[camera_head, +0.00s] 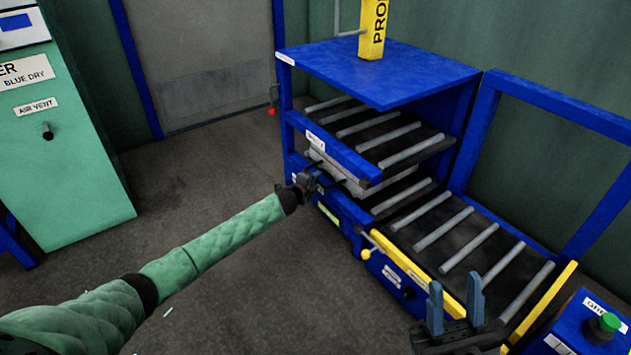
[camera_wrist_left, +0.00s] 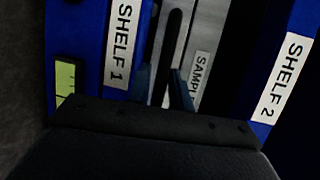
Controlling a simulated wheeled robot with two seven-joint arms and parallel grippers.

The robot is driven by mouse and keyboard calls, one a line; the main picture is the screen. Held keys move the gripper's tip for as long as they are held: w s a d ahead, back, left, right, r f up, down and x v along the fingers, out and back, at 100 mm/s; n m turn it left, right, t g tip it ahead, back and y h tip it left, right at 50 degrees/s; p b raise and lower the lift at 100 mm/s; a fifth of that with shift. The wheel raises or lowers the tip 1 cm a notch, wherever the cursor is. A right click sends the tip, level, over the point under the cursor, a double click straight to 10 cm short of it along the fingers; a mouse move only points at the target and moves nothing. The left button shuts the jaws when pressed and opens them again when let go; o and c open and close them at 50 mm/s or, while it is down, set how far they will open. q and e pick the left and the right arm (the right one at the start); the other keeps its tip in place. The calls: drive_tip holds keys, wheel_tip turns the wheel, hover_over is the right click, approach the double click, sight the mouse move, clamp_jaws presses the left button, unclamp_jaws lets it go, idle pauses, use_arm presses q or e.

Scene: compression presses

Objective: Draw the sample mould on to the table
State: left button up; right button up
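The sample mould (camera_head: 350,178) is a flat grey block between the upper and lower shelves of the blue rack. Its label, partly cut off, and a black bar handle (camera_wrist_left: 174,35) show in the left wrist view. My left gripper (camera_head: 308,180) is at the mould's front. In the left wrist view its fingers (camera_wrist_left: 162,75) lie on either side of the handle; whether they press on it is unclear. The roller table (camera_head: 470,238), with yellow edges, adjoins the rack on the right. My right gripper (camera_head: 456,290) is open and empty, above the table's front edge.
Blue shelf fronts flank the mould, labelled SHELF 1 (camera_wrist_left: 118,45) and SHELF 2 (camera_wrist_left: 280,78). A yellow-knobbed lever (camera_head: 367,253) projects from the table front. A control box (camera_head: 590,325) with a green button is at lower right. The rollers look bare.

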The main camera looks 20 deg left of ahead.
use_arm(q)
clamp_jaws()
